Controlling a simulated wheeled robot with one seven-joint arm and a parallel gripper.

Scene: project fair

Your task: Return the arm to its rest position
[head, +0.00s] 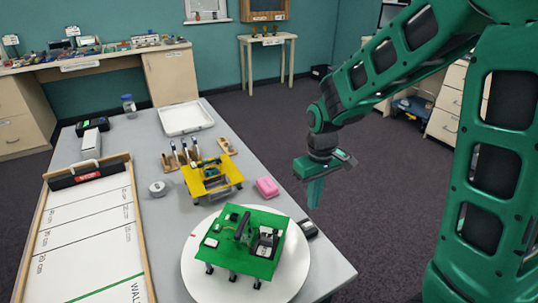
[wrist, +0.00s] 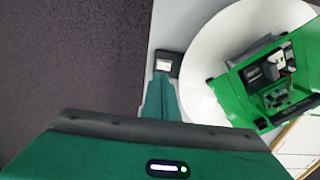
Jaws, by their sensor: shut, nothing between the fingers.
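My gripper (head: 315,192) hangs from my green arm in the head view, just past the right edge of the grey table (head: 326,257). Its fingers point down, are shut and hold nothing. In the wrist view my gripper's fingers (wrist: 160,98) are together, with a small dark device with a light screen (wrist: 165,64) visible beyond their tips. In the head view this small dark device (head: 307,229) lies on the table near the right edge, below and apart from my gripper.
A white round turntable (head: 202,277) bears a green board (head: 263,221). A yellow stand (head: 212,177), a pink block (head: 267,187), a white tray (head: 186,118) and a framed white track board (head: 88,240) share the table. Dark carpet right of the table is clear.

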